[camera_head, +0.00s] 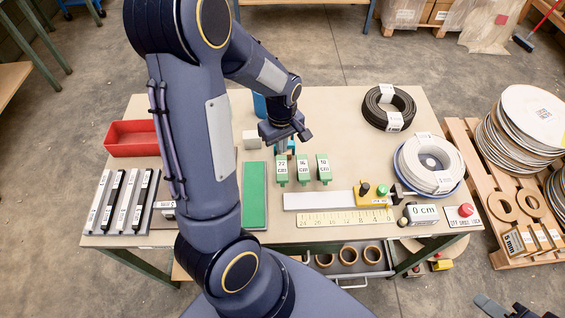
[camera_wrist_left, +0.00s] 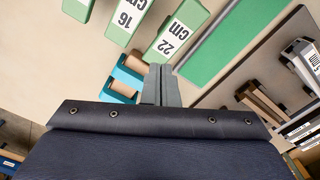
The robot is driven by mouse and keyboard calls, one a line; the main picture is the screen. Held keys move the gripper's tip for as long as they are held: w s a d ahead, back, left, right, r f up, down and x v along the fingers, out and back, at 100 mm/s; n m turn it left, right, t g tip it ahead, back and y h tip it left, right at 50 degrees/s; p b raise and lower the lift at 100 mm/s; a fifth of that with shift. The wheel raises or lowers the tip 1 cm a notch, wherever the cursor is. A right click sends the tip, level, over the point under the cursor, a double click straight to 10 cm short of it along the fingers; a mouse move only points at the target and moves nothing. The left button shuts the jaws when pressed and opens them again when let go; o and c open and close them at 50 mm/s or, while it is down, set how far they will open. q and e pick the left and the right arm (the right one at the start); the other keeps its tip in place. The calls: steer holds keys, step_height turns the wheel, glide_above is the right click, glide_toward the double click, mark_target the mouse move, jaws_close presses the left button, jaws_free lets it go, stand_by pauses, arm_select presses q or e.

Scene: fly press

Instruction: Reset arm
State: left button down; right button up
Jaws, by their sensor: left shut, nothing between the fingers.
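My left arm comes down across the head view. Its gripper (camera_head: 285,136) hangs over the table behind the green block labelled 22 cm (camera_head: 282,172). In the left wrist view the fingers (camera_wrist_left: 161,84) are together and hold nothing. Their tips are close to the 22 cm block (camera_wrist_left: 172,40) and a teal piece (camera_wrist_left: 127,76); I cannot tell if they touch. A dark part at the bottom right edge of the head view looks like my right gripper (camera_head: 510,308), cut off by the frame, its jaws unclear.
The table (camera_head: 330,115) holds a red bin (camera_head: 132,138), green blocks, a green mat (camera_head: 255,195), a ruler (camera_head: 330,219), a black coil (camera_head: 388,107) and a white coil (camera_head: 429,163). A pallet (camera_head: 495,225) with discs stands right. The table's back middle is clear.

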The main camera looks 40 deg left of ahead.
arm_select(q)
steer(key=shift+r, duration=0.3)
steer(key=s+d+r+m+t+h, duration=0.2)
steer(key=s+d+r+m, duration=0.3)
steer(key=s+r+m, duration=0.1)
steer(key=s+d+r+m+t+h, duration=0.1)
steer(key=s+d+r+m+t, duration=0.2)
steer(key=s+d+r+m, duration=0.3)
step_height(320, 180, up, 4)
steer(key=s, duration=0.2)
steer(key=shift+s+d+f+t+h, duration=0.15)
steer(key=shift+s+d+t+h, duration=0.15)
steer(key=shift+s+h, duration=0.1)
